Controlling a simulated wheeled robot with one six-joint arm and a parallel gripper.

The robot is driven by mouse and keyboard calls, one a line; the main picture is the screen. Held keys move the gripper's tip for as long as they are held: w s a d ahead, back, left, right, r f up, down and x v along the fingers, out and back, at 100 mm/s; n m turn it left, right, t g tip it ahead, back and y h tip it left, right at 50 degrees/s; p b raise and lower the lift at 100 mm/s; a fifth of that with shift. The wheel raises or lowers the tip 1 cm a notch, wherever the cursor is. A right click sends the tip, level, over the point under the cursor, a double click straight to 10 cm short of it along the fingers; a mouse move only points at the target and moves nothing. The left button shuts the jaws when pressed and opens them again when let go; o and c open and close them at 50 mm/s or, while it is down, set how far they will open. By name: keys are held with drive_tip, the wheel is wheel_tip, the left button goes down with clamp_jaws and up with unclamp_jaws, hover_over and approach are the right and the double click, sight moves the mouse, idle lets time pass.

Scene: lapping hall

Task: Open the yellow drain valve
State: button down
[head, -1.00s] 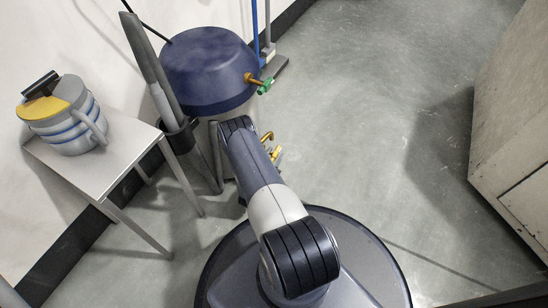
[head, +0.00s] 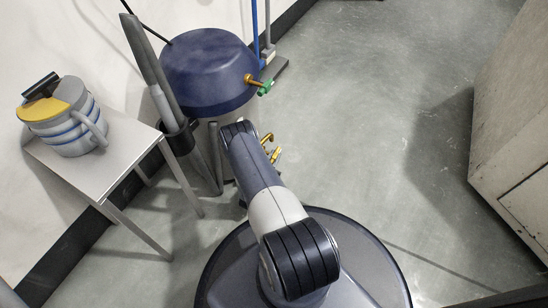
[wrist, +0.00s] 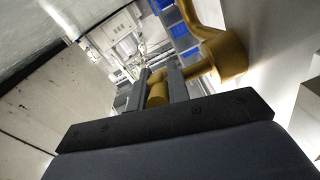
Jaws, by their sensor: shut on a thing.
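The yellow drain valve (head: 268,138) shows low on the right side of the tank with the dark blue top (head: 208,65), partly hidden by my arm. In the wrist view its yellow body (wrist: 222,55) comes in from the upper right. My gripper (wrist: 157,86) is shut on the valve's yellow handle (wrist: 157,94), which sits between the two grey fingers. In the head view the gripper is hidden behind my arm. How far the handle is turned I cannot tell.
A green-handled tap (head: 265,88) sticks out above the yellow valve. A small table (head: 125,160) with a striped jug (head: 75,125) stands at the left. A pale cabinet (head: 515,140) stands at the right. The floor between is clear.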

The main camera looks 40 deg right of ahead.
drive_tip(key=shift+t+h, duration=0.5)
drive_tip(key=shift+h, duration=0.5)
drive_tip(key=c, duration=1.3)
unclamp_jaws()
drive_tip(key=shift+c, duration=0.2)
